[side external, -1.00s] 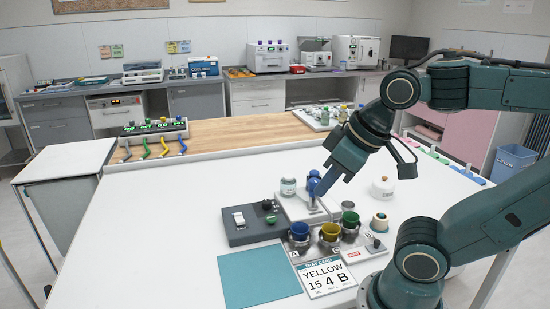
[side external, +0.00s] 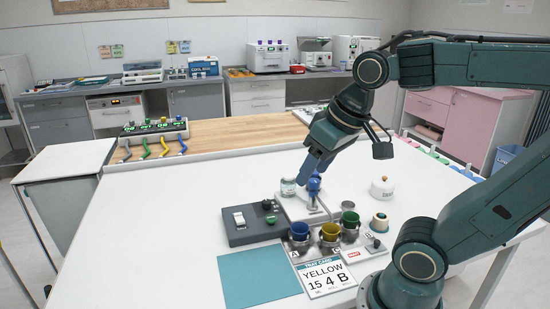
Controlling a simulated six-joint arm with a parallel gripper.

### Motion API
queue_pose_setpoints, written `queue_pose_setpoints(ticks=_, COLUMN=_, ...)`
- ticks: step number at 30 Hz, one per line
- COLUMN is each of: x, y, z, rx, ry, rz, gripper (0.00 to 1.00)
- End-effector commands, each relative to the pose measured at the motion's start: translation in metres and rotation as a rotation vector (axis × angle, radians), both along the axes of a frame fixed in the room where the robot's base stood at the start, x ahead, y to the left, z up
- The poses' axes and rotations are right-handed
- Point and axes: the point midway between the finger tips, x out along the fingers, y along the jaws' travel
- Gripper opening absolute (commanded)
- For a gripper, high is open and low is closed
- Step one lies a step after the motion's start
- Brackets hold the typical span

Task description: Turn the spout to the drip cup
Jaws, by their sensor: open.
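A small dispenser with a blue top (side external: 314,186) and a grey lower body stands on a light plate (side external: 290,208). Its spout is too small to make out clearly, so I cannot tell its direction. My gripper (side external: 303,181) is beside the blue top, on its left in the picture, and appears to hold nothing. In front stand a blue cup (side external: 299,231), a yellow cup (side external: 330,233) and a green cup (side external: 350,220) in metal holders. I cannot tell which vessel is the drip cup; a cream ringed cup (side external: 380,221) stands to the right.
A clear jar (side external: 288,187) stands close left of my gripper. A dark switch box (side external: 250,225), a teal mat (side external: 260,277) and a card reading "YELLOW 15 4 B" (side external: 325,275) lie nearer. A white lidded pot (side external: 382,187) stands right.

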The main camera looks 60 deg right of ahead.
Motion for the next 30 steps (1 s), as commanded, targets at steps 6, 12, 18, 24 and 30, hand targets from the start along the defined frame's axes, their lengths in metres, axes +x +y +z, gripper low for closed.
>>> queue_pose_setpoints(ticks=6, x=0.034, y=-0.036, z=0.008, rx=0.059, ry=0.072, rz=-0.241, gripper=0.53)
queue_pose_setpoints(ticks=12, x=0.061, y=-0.076, z=0.009, rx=0.114, ry=0.132, rz=-0.465, gripper=0.53)
queue_pose_setpoints(ticks=18, x=0.083, y=-0.124, z=0.002, rx=0.17, ry=0.187, rz=-0.693, gripper=0.53)
queue_pose_setpoints(ticks=24, x=0.097, y=-0.178, z=-0.011, rx=0.225, ry=0.237, rz=-0.921, gripper=0.53)
queue_pose_setpoints(ticks=30, x=0.101, y=-0.233, z=-0.031, rx=0.278, ry=0.285, rz=-1.14, gripper=0.53)
